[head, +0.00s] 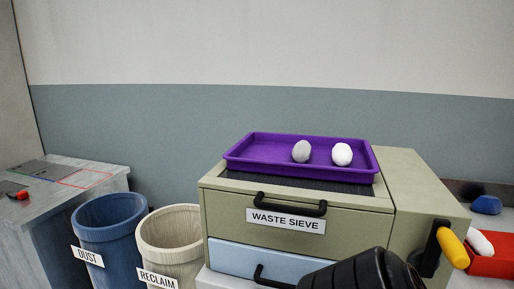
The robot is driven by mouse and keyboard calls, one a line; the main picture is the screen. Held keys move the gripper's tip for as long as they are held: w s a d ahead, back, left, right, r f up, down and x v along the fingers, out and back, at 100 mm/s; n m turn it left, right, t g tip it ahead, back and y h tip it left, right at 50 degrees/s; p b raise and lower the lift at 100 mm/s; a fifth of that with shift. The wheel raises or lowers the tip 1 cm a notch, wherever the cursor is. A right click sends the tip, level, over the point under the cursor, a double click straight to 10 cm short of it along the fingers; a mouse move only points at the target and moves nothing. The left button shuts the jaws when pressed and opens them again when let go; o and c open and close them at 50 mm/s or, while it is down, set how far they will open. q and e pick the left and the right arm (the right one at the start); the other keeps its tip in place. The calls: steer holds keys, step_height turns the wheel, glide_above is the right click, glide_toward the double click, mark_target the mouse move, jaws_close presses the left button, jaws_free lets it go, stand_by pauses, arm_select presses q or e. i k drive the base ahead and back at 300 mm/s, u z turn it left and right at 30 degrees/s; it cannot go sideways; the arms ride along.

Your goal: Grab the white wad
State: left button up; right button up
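The white wad (342,154) is a small rounded lump lying in the purple tray (262,168), right of the tray's middle. A light grey wad (301,151) of similar size lies to its left, with a gap between them. The tray rests on top of the waste sieve cabinet (225,200). A black ribbed part, seemingly a link of my arm, shows at the bottom, in front of the cabinet's lower drawer. I see no fingertips of either gripper. Nothing touches the white wad except the tray.
A blue dust bin (110,235) and a cream reclaim bin (172,240) stand left of the cabinet. A yellow handle (453,248) juts from its right side. Beyond are a red container (490,264), a white object (481,243) and a blue lump (487,204).

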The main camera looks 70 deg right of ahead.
mark_target(342, 154)
steer(key=i, duration=1.55)
steer(key=z, duration=3.15)
steer(key=i, duration=0.5)
steer(key=z, duration=0.05)
